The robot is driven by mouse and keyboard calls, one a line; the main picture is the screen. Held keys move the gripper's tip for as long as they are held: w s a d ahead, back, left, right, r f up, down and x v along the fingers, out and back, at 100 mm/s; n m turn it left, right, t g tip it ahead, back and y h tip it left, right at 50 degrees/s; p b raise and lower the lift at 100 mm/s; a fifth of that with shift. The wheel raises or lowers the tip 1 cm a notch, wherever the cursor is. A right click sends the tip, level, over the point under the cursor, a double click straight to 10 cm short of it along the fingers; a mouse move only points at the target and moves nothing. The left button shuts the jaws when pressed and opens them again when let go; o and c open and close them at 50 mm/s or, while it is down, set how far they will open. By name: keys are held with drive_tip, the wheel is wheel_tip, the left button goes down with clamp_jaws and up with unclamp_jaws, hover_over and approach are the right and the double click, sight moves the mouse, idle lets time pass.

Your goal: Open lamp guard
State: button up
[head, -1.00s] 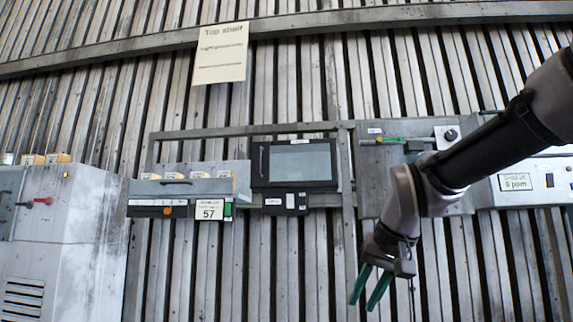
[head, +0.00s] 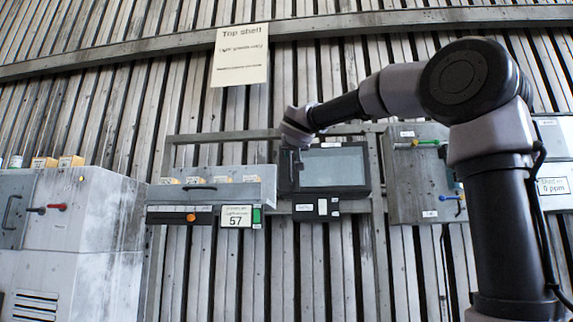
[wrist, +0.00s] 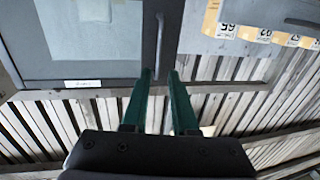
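A dark-framed panel with a pale glazed window (head: 333,168) is on the wall rail at mid-picture. It looks like the lamp guard, but its label (wrist: 83,83) is too small to read. It looks shut. An upright bar handle (wrist: 160,45) runs along one side edge of its frame, the left edge in the head view. My gripper (wrist: 160,74) is open, with its two green fingers pointing at the handle. In the wrist view the handle lines up with the gap between the fingertips; I cannot tell whether they touch. My wrist partly hides this spot in the head view.
A grey tray-like box (head: 215,188) with several numbered yellow tags stands left of the panel, a "57" sign (head: 236,216) below it. A small dark box (head: 316,208) hangs under the panel. A grey cabinet (head: 415,180) with coloured handles is to the right, partly behind my arm.

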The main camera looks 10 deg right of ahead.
sight(290, 162)
drive_tip(key=w, duration=0.6)
drive_tip(key=w+d, duration=0.1)
drive_tip(key=w, duration=0.2)
drive_tip(key=shift+w+d+f, duration=0.1)
drive_tip(key=shift+w, duration=0.15)
clamp_jaws()
idle(1.0)
